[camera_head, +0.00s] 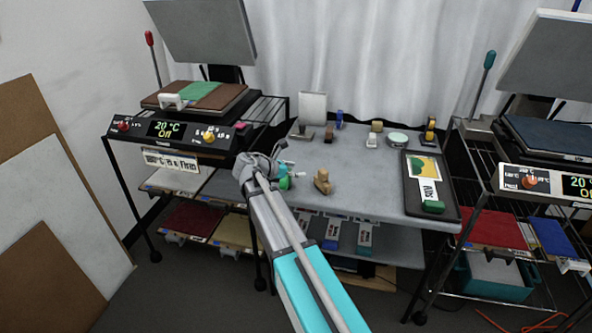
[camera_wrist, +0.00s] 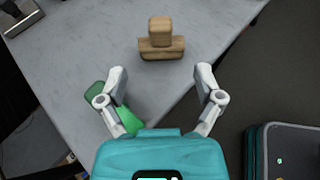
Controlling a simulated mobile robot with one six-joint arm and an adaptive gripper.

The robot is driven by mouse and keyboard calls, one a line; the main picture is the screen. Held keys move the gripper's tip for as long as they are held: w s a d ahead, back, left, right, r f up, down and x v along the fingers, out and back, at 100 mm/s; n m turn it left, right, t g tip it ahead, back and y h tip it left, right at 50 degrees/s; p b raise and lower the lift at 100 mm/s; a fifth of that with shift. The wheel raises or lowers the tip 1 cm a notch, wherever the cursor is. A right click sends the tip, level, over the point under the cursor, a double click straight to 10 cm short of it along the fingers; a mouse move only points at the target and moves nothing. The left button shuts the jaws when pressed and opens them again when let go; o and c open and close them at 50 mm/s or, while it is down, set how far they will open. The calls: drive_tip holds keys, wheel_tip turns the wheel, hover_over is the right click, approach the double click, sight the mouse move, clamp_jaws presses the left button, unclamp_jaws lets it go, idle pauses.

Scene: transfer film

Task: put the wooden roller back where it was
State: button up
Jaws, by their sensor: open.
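A light brown wooden piece (camera_head: 322,181), which I take for the wooden roller, stands on the grey table near its front middle. In the wrist view the wooden piece (camera_wrist: 161,40) has a block-like base and a narrower upper part, ahead of my fingers. My gripper (camera_wrist: 160,76) is open, with nothing between its fingertips, and apart from the wooden piece. In the head view my gripper (camera_head: 287,173) is over the table's front left, left of the wooden piece. A green object (camera_wrist: 128,118) shows behind my left finger; what it is I cannot tell.
Several small tools, a white round tin (camera_head: 397,138) and a grey upright plate (camera_head: 312,108) stand along the back. A dark tray (camera_head: 412,190) lies at the right. Heat presses flank the table.

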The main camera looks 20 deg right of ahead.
idle(0.3)
drive_tip(key=s+a+f+m+g+y, duration=0.1)
drive_tip(key=s+a+f+m+y, duration=0.2)
drive_tip(key=s+m, duration=0.3)
drive_tip(key=s+a+f+m+y, duration=0.4)
drive_tip(key=s+m, duration=0.3)
drive_tip(key=s, duration=0.3)
drive_tip(key=s+a+f+m+g+y, duration=0.1)
drive_tip(key=s+a+f+m+y, duration=0.3)
drive_tip(key=s+a+m+y, duration=0.1)
drive_tip(key=s+m+y, duration=0.1)
drive_tip(key=s+m, duration=0.1)
drive_tip(key=s, duration=0.1)
drive_tip(key=shift+a+f+g, duration=0.2)
drive_tip(key=shift+f+g, duration=0.05)
drive_tip(key=shift+g, duration=0.05)
